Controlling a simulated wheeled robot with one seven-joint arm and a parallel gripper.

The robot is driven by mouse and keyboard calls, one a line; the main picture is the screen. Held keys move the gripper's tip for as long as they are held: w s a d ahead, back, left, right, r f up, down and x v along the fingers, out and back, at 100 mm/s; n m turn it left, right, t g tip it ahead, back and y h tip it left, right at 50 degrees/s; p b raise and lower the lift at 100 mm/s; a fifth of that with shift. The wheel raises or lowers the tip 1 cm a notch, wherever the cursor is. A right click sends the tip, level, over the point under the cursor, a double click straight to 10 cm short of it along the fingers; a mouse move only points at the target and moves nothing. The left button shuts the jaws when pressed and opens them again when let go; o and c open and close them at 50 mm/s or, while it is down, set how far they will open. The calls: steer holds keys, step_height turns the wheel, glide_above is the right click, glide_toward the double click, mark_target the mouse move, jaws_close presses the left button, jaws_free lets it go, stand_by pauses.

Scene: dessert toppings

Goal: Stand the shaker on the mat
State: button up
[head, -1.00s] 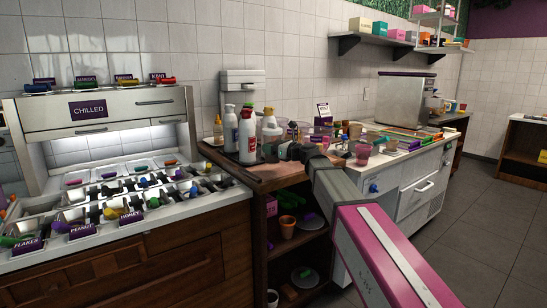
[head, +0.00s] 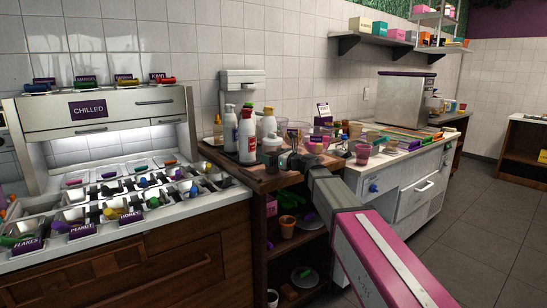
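The mat appears to be the flat reddish-brown patch (head: 252,171) on the counter, under and left of the shaker. I cannot tell whether the shaker's base touches it.
The chilled topping station (head: 100,110) is at left.

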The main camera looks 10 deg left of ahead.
steer(key=shift+r, duration=0.15)
steer(key=v, duration=1.2)
steer(key=s+d+f+n+g+h, duration=0.1)
steer(key=s+d+f+n+h, duration=0.3)
steer(key=f, duration=0.5)
steer(key=s+d+f+n+g+h, duration=0.1)
steer(key=d+f+n+g+h, duration=0.1)
steer(key=d+f+n, duration=0.45)
steer(key=s+d+f+n+g+h, duration=0.1)
steer(key=s+d+f+n+h, duration=0.2)
steer(key=d+f, duration=0.55)
steer(key=s+d+f+n+g+h, duration=0.3)
steer(key=s+d+f+n+h, duration=0.4)
steer(key=d+f, duration=0.7)
steer(key=s+f+n, duration=0.1)
steer(key=s+n, duration=0.1)
steer(key=s, duration=0.2)
steer(key=shift+s+d+g, duration=0.2)
steer(key=shift+s+g, duration=0.1)
steer(key=shift+s, duration=0.1)
